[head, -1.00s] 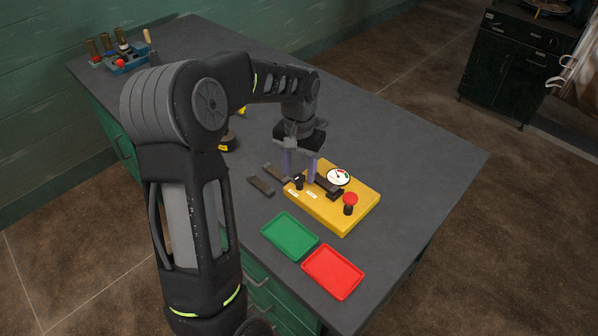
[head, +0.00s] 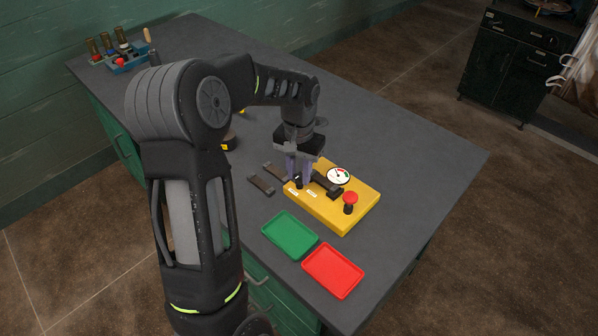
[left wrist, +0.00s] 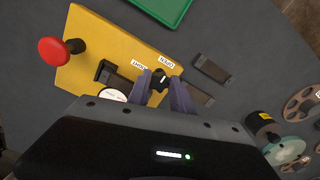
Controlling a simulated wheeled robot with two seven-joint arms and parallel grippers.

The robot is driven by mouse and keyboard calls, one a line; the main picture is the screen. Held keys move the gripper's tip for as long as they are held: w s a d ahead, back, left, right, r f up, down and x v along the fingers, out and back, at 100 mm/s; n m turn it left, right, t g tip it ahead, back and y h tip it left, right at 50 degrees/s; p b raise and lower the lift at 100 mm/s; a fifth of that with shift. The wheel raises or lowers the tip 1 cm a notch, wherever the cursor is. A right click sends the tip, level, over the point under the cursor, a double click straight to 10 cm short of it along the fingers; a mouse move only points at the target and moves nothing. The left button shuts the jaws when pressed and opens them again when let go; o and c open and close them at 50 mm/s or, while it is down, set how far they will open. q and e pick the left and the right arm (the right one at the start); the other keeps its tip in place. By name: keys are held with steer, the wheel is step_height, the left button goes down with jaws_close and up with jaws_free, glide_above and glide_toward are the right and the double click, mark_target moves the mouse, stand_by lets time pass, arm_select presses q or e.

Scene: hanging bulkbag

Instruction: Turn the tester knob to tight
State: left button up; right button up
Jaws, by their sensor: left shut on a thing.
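The yellow tester (head: 335,211) lies on the dark bench top. Its black knob (left wrist: 160,79) with a white pointer mark stands near the tester's left corner in the head view. Two small white labels (left wrist: 139,66) are beside the knob; they appear upside down in the left wrist view, and the pointer's exact setting is hard to read. My left gripper (head: 299,179) comes down from above, shut on the knob, with one purple finger on each side in the left wrist view (left wrist: 161,84). My right gripper is not in view.
The tester also carries a red button (head: 350,198), a round gauge (head: 338,175) and a black clamp (head: 326,184). A green tray (head: 289,235) and a red tray (head: 333,270) lie in front. Dark strips (head: 261,184) lie left of the tester. The bench's right side is clear.

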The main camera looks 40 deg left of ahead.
arm_select(q)
steer(key=shift+m, duration=0.5)
jaws_close()
steer(key=m, duration=0.8)
steer(key=shift+a, duration=0.15)
steer(key=m, duration=0.4)
steer(key=shift+w+m, duration=0.15)
steer(key=shift+m, duration=0.15)
steer(key=m, duration=0.4)
steer(key=shift+p, duration=0.35)
steer(key=shift+m, duration=0.3)
steer(key=o, duration=1)
jaws_free()
steer(key=shift+o, duration=0.2)
